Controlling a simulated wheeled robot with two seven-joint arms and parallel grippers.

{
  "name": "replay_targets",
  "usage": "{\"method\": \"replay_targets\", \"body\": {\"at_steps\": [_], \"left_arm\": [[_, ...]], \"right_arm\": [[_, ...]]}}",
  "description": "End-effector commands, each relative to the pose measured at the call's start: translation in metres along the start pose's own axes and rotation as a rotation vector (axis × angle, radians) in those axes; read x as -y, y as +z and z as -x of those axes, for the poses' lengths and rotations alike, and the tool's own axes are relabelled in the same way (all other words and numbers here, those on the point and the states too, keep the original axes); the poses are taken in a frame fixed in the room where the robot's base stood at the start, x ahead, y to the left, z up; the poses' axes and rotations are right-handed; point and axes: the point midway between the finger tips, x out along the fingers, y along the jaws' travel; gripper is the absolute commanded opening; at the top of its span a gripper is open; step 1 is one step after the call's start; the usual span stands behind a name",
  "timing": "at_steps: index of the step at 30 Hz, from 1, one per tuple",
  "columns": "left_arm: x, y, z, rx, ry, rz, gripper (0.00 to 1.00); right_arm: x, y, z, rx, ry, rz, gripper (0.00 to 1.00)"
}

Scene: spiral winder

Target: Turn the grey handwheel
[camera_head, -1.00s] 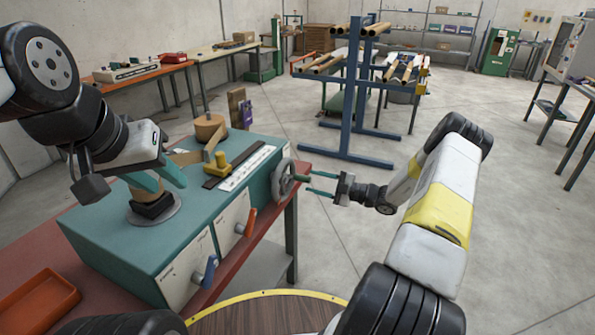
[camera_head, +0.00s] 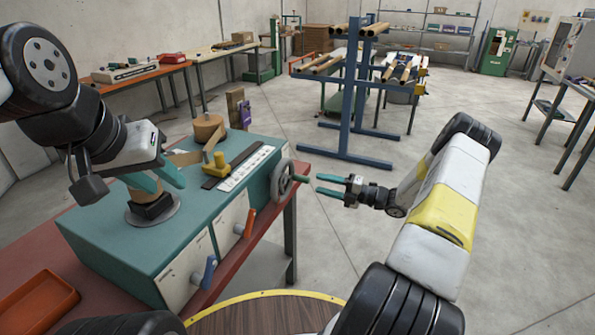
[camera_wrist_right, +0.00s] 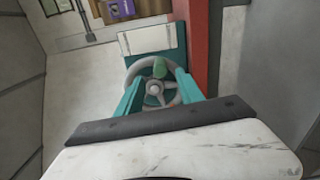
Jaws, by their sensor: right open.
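The grey handwheel (camera_head: 283,181) is on the right end face of the teal winder box (camera_head: 110,235). My right gripper (camera_head: 319,184) is open and empty, a short gap to the right of the handle.
The winder stands on a red-topped bench (camera_head: 98,292) with an orange tray (camera_head: 36,302). Orange (camera_head: 250,222) and blue (camera_head: 209,270) levers stick out of its front. A blue rack (camera_head: 351,110) stands behind. Floor right of the wheel is clear.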

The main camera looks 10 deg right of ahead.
Motion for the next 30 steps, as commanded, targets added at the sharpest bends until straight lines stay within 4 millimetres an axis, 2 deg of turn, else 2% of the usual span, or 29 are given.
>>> {"method": "replay_targets", "body": {"at_steps": [6, 12, 15, 20, 30], "left_arm": [[0.0, 0.0, 0.0, 0.0, 0.0, 0.0, 0.36], [0.0, 0.0, 0.0, 0.0, 0.0, 0.0, 0.36], [0.0, 0.0, 0.0, 0.0, 0.0, 0.0, 0.36], [0.0, 0.0, 0.0, 0.0, 0.0, 0.0, 0.36], [0.0, 0.0, 0.0, 0.0, 0.0, 0.0, 0.36]], "right_arm": [[-0.001, 0.001, 0.0, 0.0, 0.0, 0.619, 0.44], [-0.001, 0.002, 0.001, 0.0, 0.0, 1.016, 0.44], [-0.001, 0.002, 0.001, 0.0, 0.0, 1.111, 0.44], [-0.001, 0.001, -0.01, -0.002, 0.003, 1.153, 0.44], [-0.001, 0.001, -0.062, -0.001, 0.002, 1.15, 0.44]]}}
